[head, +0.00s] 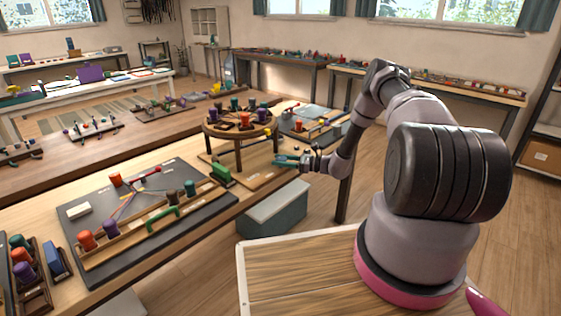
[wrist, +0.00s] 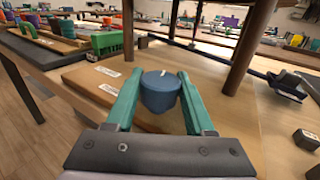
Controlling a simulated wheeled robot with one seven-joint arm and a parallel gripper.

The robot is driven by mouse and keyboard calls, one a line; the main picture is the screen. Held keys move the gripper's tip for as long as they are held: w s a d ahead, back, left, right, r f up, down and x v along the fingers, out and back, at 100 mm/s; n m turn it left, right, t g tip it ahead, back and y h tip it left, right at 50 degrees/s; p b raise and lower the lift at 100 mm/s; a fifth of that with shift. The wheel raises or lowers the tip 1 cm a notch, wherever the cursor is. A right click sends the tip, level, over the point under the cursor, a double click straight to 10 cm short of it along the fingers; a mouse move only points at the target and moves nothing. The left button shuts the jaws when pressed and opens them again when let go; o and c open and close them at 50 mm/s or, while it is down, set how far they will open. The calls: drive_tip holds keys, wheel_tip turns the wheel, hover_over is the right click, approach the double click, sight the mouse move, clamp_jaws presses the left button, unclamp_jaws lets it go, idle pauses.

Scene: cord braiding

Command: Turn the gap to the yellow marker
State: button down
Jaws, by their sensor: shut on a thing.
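The round wooden braiding stand (head: 213,128) stands on legs at the near bench's right end. Purple, teal, orange and dark bobbins sit on its disc. My gripper (head: 279,160) is low, at the stand's right side, below the disc. In the wrist view its two teal fingers (wrist: 162,76) are shut on a blue rounded knob (wrist: 161,92) with a short white line on top. Two dark stand legs (wrist: 248,45) rise behind it in that view; the disc's top is out of that view. I cannot make out the gap or a yellow marker in either view.
A green block (head: 221,174) lies left of the stand's foot. A dark board (head: 75,205) with bobbins and coloured cords fills the bench further left. A grey-lidded bin (head: 272,207) stands on the floor below my gripper. A small dark block (wrist: 306,139) is at the wrist view's right.

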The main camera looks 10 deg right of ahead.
drive_tip(key=n+g, duration=0.2)
drive_tip(key=g, duration=0.1)
drive_tip(key=n+g+y, duration=0.1)
drive_tip(key=n+g, duration=0.1)
drive_tip(key=g, duration=0.2)
drive_tip(key=shift+n+y, duration=0.3)
drive_tip(key=shift+n, duration=0.1)
drive_tip(key=shift+g, duration=0.4)
drive_tip(key=shift+c, duration=1.3)
unclamp_jaws()
drive_tip(key=shift+d, duration=0.1)
drive_tip(key=d, duration=1)
drive_tip(key=shift+d, duration=0.3)
drive_tip(key=shift+w, duration=0.1)
